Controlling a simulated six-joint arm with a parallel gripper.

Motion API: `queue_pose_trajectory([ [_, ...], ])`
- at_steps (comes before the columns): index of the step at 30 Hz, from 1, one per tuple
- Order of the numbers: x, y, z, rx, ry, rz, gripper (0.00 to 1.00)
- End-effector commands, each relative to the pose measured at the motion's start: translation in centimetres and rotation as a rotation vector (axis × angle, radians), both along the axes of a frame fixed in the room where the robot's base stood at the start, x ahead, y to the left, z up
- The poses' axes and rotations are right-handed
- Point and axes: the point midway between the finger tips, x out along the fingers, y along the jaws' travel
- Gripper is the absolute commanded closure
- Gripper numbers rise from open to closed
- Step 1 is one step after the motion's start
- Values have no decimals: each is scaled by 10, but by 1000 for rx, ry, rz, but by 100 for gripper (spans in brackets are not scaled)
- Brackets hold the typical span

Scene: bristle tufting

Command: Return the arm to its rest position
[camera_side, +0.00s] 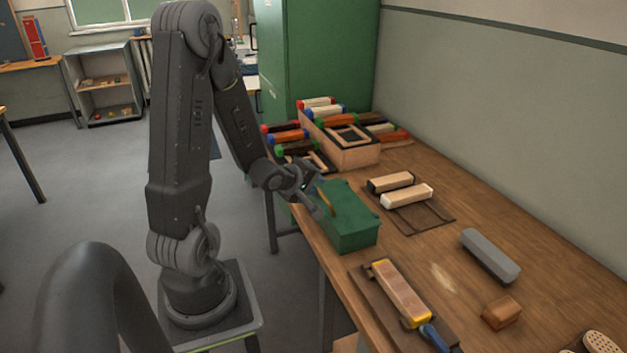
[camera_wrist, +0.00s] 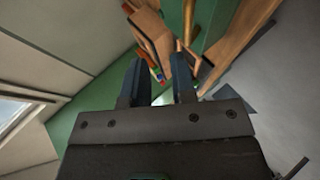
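My gripper (camera_side: 314,199) is over the left edge of the workbench, beside and partly in front of the green box (camera_side: 350,226). In the wrist view, the two dark fingers of my gripper (camera_wrist: 159,84) stand apart with nothing held between them. The side view does not show clearly whether the fingers touch the box. The arm reaches from its base at the left and bends down to the bench.
On the workbench (camera_side: 455,226) lie a yellow-ended wooden block (camera_side: 400,292), a grey bar (camera_side: 490,256), a brown block (camera_side: 501,312) and two pale blocks on a dark mat (camera_side: 427,219). A wooden box (camera_side: 345,152) with several coloured-end blocks stands behind. The floor at left is clear.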

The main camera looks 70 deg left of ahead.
Motion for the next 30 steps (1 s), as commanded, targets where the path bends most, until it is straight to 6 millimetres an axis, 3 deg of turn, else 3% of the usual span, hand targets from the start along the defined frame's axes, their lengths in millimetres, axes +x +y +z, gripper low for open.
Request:
queue_pose_trajectory([
  [19, 5, -8, 19, 59, 46, -42, 76],
  [23, 14, -33, 43, 211, 185, -167, 76],
  [26, 15, -67, 69, 349, 322, -314, 76],
  [30, 2, -123, 102, 512, 492, -569, 76],
])
